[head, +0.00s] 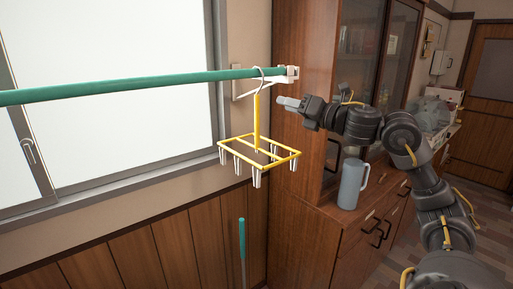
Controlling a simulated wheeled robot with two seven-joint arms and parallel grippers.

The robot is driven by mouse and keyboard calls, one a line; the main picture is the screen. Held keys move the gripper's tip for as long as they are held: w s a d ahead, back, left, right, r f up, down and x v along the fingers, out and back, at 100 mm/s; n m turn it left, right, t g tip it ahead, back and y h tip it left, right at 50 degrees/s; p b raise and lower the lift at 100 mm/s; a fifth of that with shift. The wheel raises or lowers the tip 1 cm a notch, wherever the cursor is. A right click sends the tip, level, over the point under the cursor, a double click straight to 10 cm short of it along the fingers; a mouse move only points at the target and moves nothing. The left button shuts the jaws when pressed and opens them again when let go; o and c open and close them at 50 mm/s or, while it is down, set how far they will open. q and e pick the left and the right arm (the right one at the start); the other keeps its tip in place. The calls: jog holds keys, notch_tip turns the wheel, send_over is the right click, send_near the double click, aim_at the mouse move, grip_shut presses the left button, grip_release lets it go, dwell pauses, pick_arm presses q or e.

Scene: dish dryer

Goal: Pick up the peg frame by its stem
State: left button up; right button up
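The yellow peg frame (281,158) hangs by its grey hook from the green rail (130,87), close to the rail's right end. Its yellow stem (257,122) stands upright between hook and frame, and several white pegs hang from the frame. My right gripper (281,101) is just right of the upper stem in the picture, with its fingers pointing left towards it. I cannot tell whether the fingers touch the stem, or whether they are parted. My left gripper is not in view.
A wooden cabinet (307,130) with glass doors stands right behind the frame. A grey-blue jug (351,185) stands on its counter. A wall bracket (289,74) holds the rail's end. A window (110,130) is at left, and a green-handled pole (242,240) stands below the frame.

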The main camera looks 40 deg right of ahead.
aim_at(257, 106)
jog(key=a+n+p, duration=0.1)
jog(key=n, duration=0.1)
jog(key=w+a+n+p, duration=0.1)
jog(key=a+n, duration=0.1)
jog(key=w+a+n+p, duration=0.1)
jog(key=a+n, duration=0.1)
jog(key=shift+f+n+g+y+p, duration=0.3)
jog(key=shift+f+g, duration=0.1)
jog(key=shift+w+f, duration=0.15)
jog(key=shift+w, duration=0.2)
jog(key=shift+w+r+p, duration=0.2)
jog(key=shift+w+p, duration=0.05)
jog(key=shift+p, duration=0.25)
jog(key=w+p, duration=0.1)
jog(key=w, duration=0.1)
jog(key=w+p, duration=0.1)
jog(key=w, duration=0.1)
jog(key=shift+w+a+f, duration=0.15)
jog(key=shift+w+f, duration=0.05)
jog(key=shift+w, duration=0.1)
grip_shut()
